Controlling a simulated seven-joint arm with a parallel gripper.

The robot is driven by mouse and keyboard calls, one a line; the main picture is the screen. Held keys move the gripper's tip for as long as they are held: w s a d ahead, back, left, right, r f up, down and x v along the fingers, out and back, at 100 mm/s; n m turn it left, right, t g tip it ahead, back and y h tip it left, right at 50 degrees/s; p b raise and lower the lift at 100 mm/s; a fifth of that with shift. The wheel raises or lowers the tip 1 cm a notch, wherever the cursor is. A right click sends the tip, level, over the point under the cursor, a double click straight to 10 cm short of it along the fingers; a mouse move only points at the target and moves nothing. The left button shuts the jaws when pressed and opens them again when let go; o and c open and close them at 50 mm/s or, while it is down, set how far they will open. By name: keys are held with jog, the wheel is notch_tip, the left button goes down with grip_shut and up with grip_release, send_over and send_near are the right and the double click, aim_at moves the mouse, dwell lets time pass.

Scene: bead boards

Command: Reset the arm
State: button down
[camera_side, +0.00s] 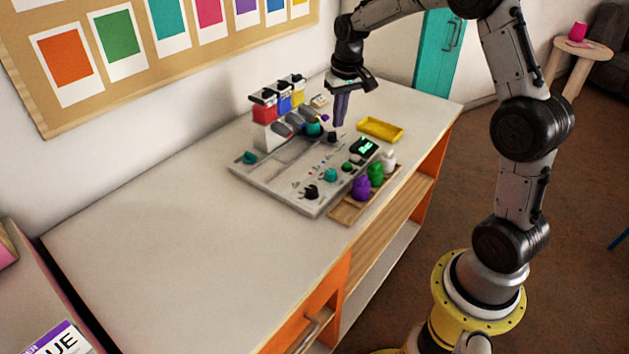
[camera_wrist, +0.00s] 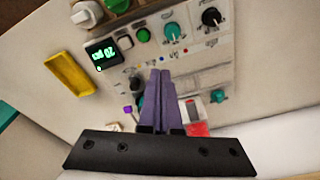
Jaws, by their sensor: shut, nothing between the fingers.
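My gripper (camera_side: 340,108) points down above the far part of a grey control board on the counter. Its purple fingers are together and hold nothing, as the wrist view also shows (camera_wrist: 160,75). The control board (camera_side: 290,190) carries black and teal knobs, buttons and a small lit green display (camera_side: 365,147). In the wrist view the display (camera_wrist: 103,54) is to the left of the fingers, with a teal knob (camera_wrist: 172,33) and a black knob (camera_wrist: 211,17) farther up. Part of the board behind the fingers is hidden.
A yellow tray (camera_side: 380,129) lies right of my gripper. Red, blue and yellow containers (camera_side: 265,113) stand behind the board. The counter's left part (camera_side: 150,240) is clear.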

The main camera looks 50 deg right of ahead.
jog(key=s+a+r+n+t, duration=0.3)
jog(key=s+a+r, duration=0.85)
jog(key=r, duration=0.25)
jog(key=s+a+f+n, duration=0.1)
jog(key=s+a+f, duration=0.1)
jog(key=s, duration=0.5)
jog(key=s+a+f+n+t, duration=0.1)
jog(key=s+a+f, duration=0.1)
jog(key=s, duration=0.6)
jog(key=shift+s+a+f+y, duration=0.2)
jog(key=shift+f+y, duration=0.1)
jog(key=shift+f, duration=0.1)
dwell(2.1)
